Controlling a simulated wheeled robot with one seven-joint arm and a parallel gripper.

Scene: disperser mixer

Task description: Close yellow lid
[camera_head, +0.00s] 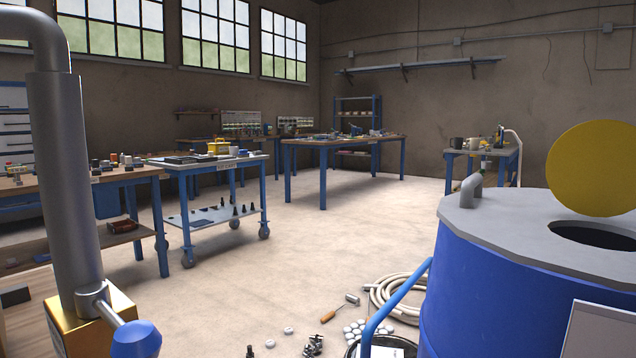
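The yellow lid (597,169) is a round disc at the right, standing raised and open at the far side of a dark round opening (600,236). The opening is in the grey top (508,222) of a large blue drum (505,288). The drum's right side runs out of the picture. A grey curved handle or pipe (472,188) stands on the left edge of the grey top. My gripper is not in view.
A grey pipe with a blue-knobbed lever (135,338) stands close at the left. A coiled hose (392,297), a screwdriver (334,313) and small white pieces lie on the floor beside the drum. Workbenches (345,144) stand farther back. The middle floor is clear.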

